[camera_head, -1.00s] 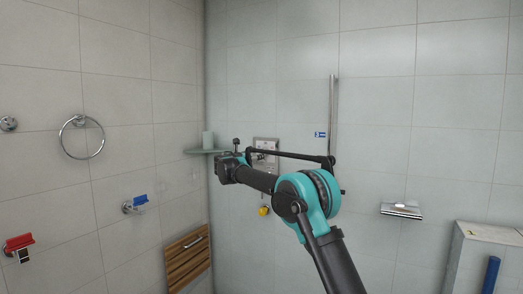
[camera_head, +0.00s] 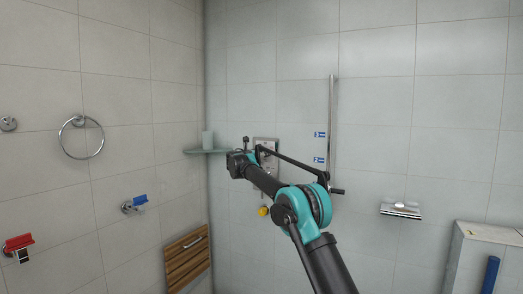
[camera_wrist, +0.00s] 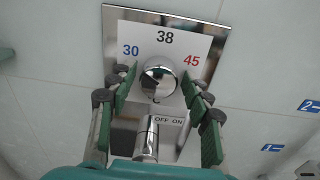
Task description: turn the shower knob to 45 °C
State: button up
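The shower knob (camera_wrist: 158,84) is a round chrome dial on a chrome wall plate (camera_wrist: 113,20). A white scale label (camera_wrist: 165,38) above it reads 30 in blue, 38 in black and 45 in red. My gripper (camera_wrist: 160,80) is open, with one green-padded finger on each side of the knob; I cannot tell whether either touches it. A chrome lever (camera_wrist: 147,139) below sits beside an OFF ON label. The knob's pointer setting is not clear. In the head view the wall plate (camera_head: 265,142) is partly hidden behind my arm.
A vertical chrome bar (camera_head: 333,120) stands right of the plate. A corner shelf (camera_head: 205,151) with a cup is to the left. A yellow object (camera_head: 263,211) hangs below the plate. A folded wooden seat (camera_head: 187,258) is at lower left.

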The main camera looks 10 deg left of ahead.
jog(key=c, duration=0.8)
jog(key=shift+m, duration=0.4)
jog(key=m, duration=2.3)
jog(key=shift+m+h, duration=0.3)
jog(key=shift+h, duration=0.1)
jog(key=o, duration=1.1)
jog(key=shift+o, duration=0.2)
